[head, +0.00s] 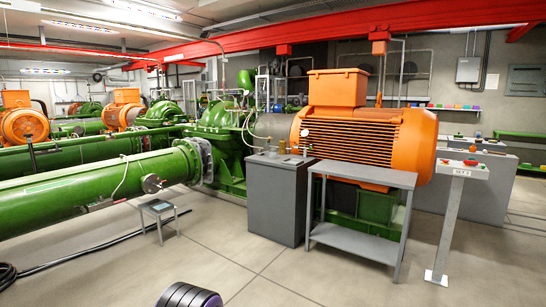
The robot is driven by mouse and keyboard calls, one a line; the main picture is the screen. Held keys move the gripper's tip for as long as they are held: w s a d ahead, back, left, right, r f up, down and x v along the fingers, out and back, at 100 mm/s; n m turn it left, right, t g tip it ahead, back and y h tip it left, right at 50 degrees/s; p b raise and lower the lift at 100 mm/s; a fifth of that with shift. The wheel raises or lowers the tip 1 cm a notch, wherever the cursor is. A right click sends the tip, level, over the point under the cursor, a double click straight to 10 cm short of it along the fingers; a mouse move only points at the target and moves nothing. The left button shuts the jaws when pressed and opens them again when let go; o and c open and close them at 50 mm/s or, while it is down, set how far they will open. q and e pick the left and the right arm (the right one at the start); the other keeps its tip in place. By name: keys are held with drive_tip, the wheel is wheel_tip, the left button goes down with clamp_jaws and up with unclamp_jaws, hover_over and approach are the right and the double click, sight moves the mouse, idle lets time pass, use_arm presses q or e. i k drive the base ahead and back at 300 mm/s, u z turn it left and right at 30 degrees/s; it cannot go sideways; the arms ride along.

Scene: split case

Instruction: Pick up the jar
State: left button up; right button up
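I cannot make out the jar for certain. Several small objects, some brass-coloured (283,147), stand on top of a grey cabinet (276,202) near the middle of the head view. They are too small to tell whether one is a jar. Neither of my grippers is in view.
A grey two-level table (361,176), its top bare, stands right of the cabinet before a large orange motor (362,137). A post stand (452,205) is further right. A small stool (158,208) and dark cable (70,265) lie left. The front floor is mostly clear.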

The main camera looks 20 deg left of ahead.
sight(272, 152)
drive_tip(key=u, duration=0.65)
drive_tip(key=i, duration=2.2)
drive_tip(key=u, duration=0.45)
drive_tip(key=i, duration=2.6)
drive_tip(key=z, duration=0.6)
